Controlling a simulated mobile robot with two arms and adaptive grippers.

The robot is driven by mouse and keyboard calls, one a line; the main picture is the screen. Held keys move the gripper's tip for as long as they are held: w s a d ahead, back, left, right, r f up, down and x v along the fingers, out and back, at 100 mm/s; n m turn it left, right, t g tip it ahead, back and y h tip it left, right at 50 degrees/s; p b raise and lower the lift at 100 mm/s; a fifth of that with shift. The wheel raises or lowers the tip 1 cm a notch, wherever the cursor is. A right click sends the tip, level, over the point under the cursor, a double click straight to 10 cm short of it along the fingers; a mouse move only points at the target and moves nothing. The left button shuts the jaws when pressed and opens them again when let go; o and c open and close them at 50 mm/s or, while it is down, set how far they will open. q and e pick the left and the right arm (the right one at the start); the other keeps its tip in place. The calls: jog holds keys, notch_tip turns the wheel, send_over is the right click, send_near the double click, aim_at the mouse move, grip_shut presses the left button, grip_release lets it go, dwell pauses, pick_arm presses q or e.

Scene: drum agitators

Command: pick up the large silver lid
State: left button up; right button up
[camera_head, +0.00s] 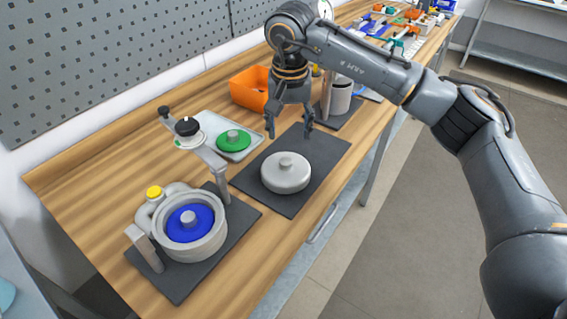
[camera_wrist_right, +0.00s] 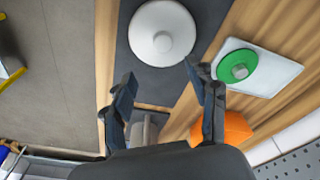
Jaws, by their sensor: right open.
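The large silver lid (camera_head: 286,173) is a round, pale metal disc with a short knob on top. It lies flat on a dark mat (camera_head: 323,151) near the middle of the bench. It also shows at the top of the right wrist view (camera_wrist_right: 161,32). My right gripper (camera_head: 290,131) is open and empty, pointing down above the far part of the mat, apart from the lid. In the right wrist view its two fingers (camera_wrist_right: 160,75) are spread, with the lid beyond their tips. My left gripper is not in view.
A green lid (camera_head: 233,140) lies on a pale tray (camera_head: 212,122) left of the mat. A pot with a blue lid (camera_head: 189,223) stands in front, beside an upright clamp arm (camera_head: 213,158). An orange bin (camera_head: 250,90) and a grey cylinder (camera_head: 340,97) stand farther back.

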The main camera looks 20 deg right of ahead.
send_over(286, 161)
jog(key=s, duration=0.1)
jog(key=f, duration=0.4)
jog(key=shift+d+f+p, duration=0.2)
jog(key=shift+d+p, duration=0.05)
jog(key=shift+p, duration=0.1)
jog(key=shift+w+f, duration=0.15)
jog(key=shift+f, duration=0.15)
jog(key=f, duration=0.1)
jog(key=f+p, duration=0.2)
jog(key=f, duration=0.1)
jog(key=shift+w+a, duration=0.25)
jog(key=shift+a, duration=0.05)
jog(key=shift+w+f, duration=0.15)
jog(key=shift+f, duration=0.25)
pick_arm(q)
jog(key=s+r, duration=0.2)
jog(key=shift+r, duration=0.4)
pick_arm(e)
jog(key=shift+r, duration=0.15)
grip_shut()
